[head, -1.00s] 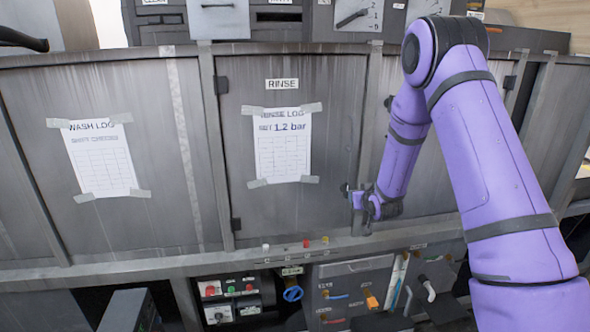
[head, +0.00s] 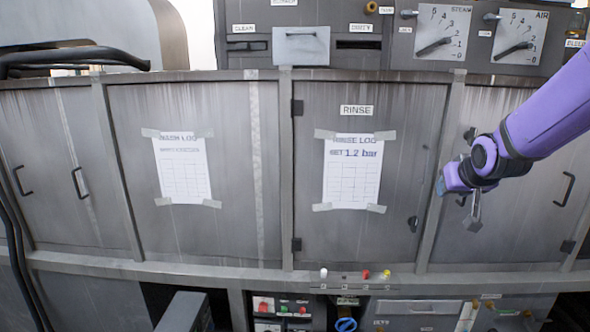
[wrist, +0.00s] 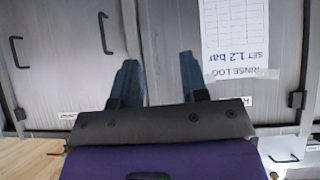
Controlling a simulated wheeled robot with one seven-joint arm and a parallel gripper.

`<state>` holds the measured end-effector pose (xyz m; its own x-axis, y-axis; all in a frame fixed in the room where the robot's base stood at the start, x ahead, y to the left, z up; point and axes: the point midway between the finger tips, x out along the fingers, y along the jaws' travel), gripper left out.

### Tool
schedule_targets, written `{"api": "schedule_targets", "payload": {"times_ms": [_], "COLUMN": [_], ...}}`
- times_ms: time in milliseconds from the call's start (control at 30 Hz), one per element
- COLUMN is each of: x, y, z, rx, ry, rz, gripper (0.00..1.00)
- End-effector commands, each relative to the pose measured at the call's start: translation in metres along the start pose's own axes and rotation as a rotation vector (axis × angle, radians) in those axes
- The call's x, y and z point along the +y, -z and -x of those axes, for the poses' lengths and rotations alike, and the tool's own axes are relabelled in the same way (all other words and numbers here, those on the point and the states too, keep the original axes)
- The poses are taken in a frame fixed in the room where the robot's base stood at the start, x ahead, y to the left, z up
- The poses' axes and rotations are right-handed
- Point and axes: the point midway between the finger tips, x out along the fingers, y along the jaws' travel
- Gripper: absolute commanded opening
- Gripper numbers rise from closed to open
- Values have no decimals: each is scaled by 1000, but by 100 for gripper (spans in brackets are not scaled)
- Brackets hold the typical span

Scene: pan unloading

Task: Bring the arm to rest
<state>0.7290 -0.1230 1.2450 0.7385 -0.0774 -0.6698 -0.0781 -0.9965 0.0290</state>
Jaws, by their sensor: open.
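My purple arm comes in from the right edge of the head view. My gripper (head: 458,199) is in front of the grey panels, to the right of the rinse door (head: 308,220). In the wrist view my gripper (wrist: 160,75) shows two dark blue fingers set apart, with nothing between them. The grey panel shows behind the gap. From these views I cannot tell how far the fingers are from the panel.
A rinse log sheet (head: 352,180) is taped to the rinse door, and a wash log sheet (head: 182,175) hangs left of it. Steam and air dials (head: 435,46) sit above. A ledge (head: 200,272) with coloured buttons runs below. Black cables (head: 70,58) hang at the left.

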Motion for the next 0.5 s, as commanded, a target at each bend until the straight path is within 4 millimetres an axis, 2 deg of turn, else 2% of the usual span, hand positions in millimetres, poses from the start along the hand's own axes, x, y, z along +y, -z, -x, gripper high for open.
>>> {"api": "schedule_targets", "payload": {"times_ms": [33,267,500], "x": [-3,-12,-21], "y": [-1,-25,-64], "z": [20,96,171], "rx": [-13,-107,-207], "ry": [3,16,35], "rz": [0,5,15], "gripper": [40,40,40]}}
